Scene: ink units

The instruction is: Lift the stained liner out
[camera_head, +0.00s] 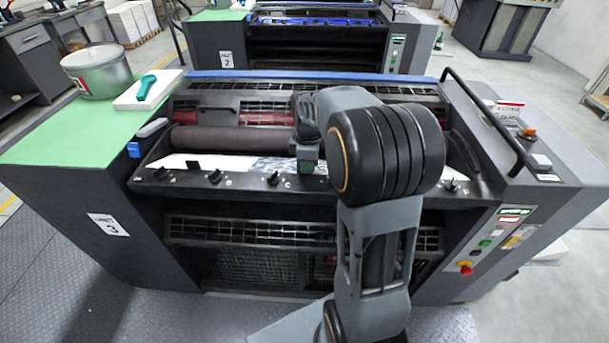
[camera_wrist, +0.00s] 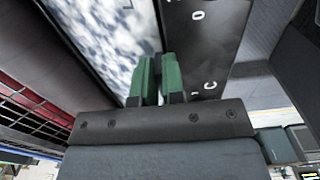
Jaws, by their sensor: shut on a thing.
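The stained liner (camera_head: 262,165) is a pale sheet in the tray in front of the dark roller, plainer white at its left and mottled grey-blue towards my gripper. In the wrist view the liner (camera_wrist: 112,35) shows its cloudy stains at the upper left. My gripper (camera_wrist: 157,80) has green fingertips shut on the liner's front edge, beside the black rail. My arm hides the tray's right part. I cannot tell whether the liner is raised.
The roller (camera_head: 232,140) lies close behind the tray. The black front rail (camera_head: 235,182) carries several knobs. On the green top at left stand a grey bucket (camera_head: 98,75) and a white pad (camera_head: 146,93) with a green tool. A black handrail (camera_head: 485,115) rises at right.

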